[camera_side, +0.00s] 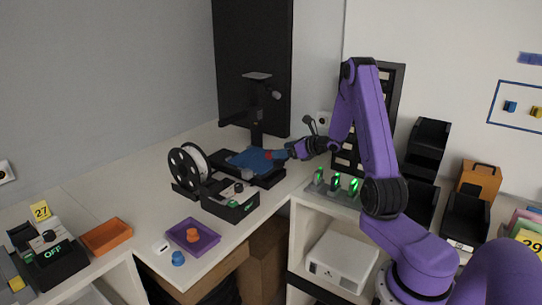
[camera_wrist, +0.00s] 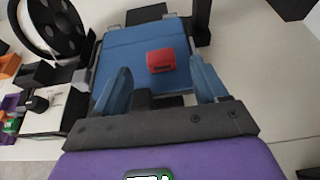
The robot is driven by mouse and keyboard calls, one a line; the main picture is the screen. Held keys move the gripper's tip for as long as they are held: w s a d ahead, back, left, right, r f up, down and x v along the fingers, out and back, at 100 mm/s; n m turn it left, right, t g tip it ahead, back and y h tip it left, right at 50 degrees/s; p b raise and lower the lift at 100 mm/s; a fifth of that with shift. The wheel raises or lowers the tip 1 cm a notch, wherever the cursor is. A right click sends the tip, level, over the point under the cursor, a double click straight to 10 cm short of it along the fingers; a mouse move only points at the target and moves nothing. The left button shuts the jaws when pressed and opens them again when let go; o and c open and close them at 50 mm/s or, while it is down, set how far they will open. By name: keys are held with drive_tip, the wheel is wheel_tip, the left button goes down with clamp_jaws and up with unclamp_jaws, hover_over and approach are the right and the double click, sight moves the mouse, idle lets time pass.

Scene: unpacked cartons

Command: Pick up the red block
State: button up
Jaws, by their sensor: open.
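The red block (camera_wrist: 161,60) rests on a blue plate (camera_wrist: 125,48) in the wrist view, right of the plate's middle. It looks small in the side view (camera_side: 268,155), on the blue plate (camera_side: 247,161) of a dark machine. My gripper (camera_wrist: 160,82) is open, with blue fingers to the left and right of the block's line. The block appears beyond the fingertips, and nothing is held. In the side view my gripper (camera_side: 281,155) reaches in from the right, close to the block. Whether a finger touches it cannot be told.
A tall dark stand (camera_side: 256,110) rises behind the plate. A black and white spool (camera_side: 189,167) stands left of it, and a black box (camera_side: 230,201) sits in front. A purple tray (camera_side: 207,247) holds an orange piece.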

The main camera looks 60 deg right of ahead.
drive_tip(key=x, duration=0.4)
drive_tip(key=shift+w+f, duration=0.3)
drive_tip(key=shift+f, duration=0.1)
drive_tip(key=c, duration=1.1)
drive_tip(key=shift+r, duration=0.1)
